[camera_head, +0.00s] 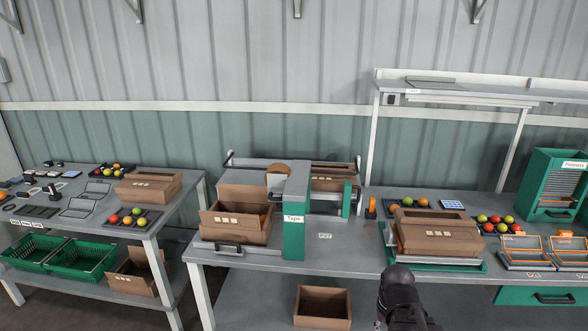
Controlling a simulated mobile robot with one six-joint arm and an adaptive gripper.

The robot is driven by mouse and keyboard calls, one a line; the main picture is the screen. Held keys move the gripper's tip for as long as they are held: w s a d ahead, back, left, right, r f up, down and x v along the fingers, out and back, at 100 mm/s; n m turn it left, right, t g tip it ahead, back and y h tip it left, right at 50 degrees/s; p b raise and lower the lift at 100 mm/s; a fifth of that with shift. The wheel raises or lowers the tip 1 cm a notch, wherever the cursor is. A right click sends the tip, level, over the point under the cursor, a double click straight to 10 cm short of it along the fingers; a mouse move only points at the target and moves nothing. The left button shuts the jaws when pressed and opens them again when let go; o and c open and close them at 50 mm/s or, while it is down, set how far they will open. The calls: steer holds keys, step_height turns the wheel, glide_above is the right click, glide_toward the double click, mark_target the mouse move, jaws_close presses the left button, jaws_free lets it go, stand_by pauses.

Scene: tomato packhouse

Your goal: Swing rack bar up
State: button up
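No part is clearly recognisable as the rack bar. A thin dark-ended rail (231,158) runs along the back of the taping machine (296,205), which is green and labelled "Tape". A long pale bar (470,101) lies under the raised shelf (440,88) at the right; I cannot tell whether either is the rack bar. A dark rounded part of my arm (398,285) rises at the bottom, right of centre. My gripper's fingers do not show.
Open cartons (237,222) stand at the taping machine. Another carton (437,234) sits on a green stand at the right. Trays of tomatoes, orange-edged frames (524,252) and a green punnet dispenser (560,185) crowd the right bench. A left table (170,208) holds more trays. Bare bench shows around the middle.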

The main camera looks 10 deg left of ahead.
steer(key=shift+r, duration=0.1)
jaws_close()
step_height(320, 180, up, 15)
steer(key=p, duration=1.5)
steer(key=shift+s, duration=0.2)
